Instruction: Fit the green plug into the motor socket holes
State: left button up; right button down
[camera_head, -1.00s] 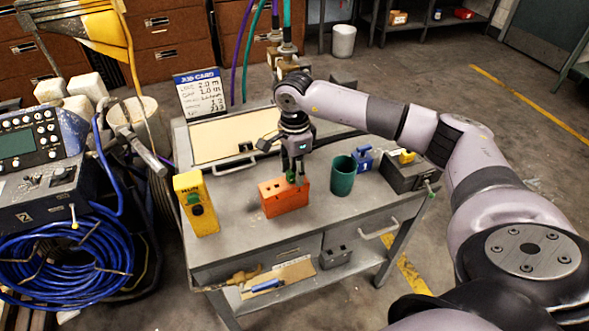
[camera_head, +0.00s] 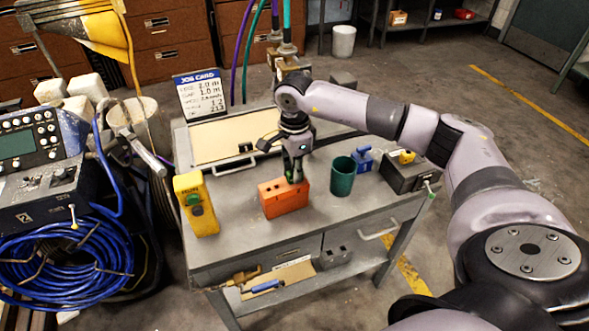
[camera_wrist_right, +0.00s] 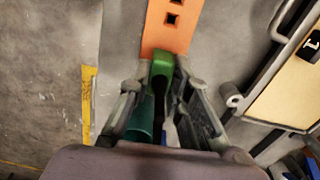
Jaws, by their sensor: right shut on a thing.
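The green plug (camera_wrist_right: 162,66) is between the fingers of my right gripper (camera_wrist_right: 163,90) in the right wrist view, with its end over the edge of an orange block. In the head view my right gripper (camera_head: 296,177) points down at the right end of that orange block (camera_head: 283,200), and the plug is mostly hidden by the fingers. The orange block has dark square holes; two show in the right wrist view (camera_wrist_right: 172,19), ahead of the plug. Whether the plug touches the block or sits in a hole cannot be told. My left gripper is out of view.
A dark green cup (camera_head: 342,178) stands right of the block. A yellow switch box (camera_head: 196,204) stands left, and a dark grey box (camera_head: 408,174) lies at the right. A cream board (camera_head: 220,140) lies behind. The table front (camera_head: 262,234) is clear.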

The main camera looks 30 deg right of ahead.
jog(key=shift+r, duration=0.65)
jog(key=shift+r+p, duration=1.2)
jog(key=shift+r, duration=0.5)
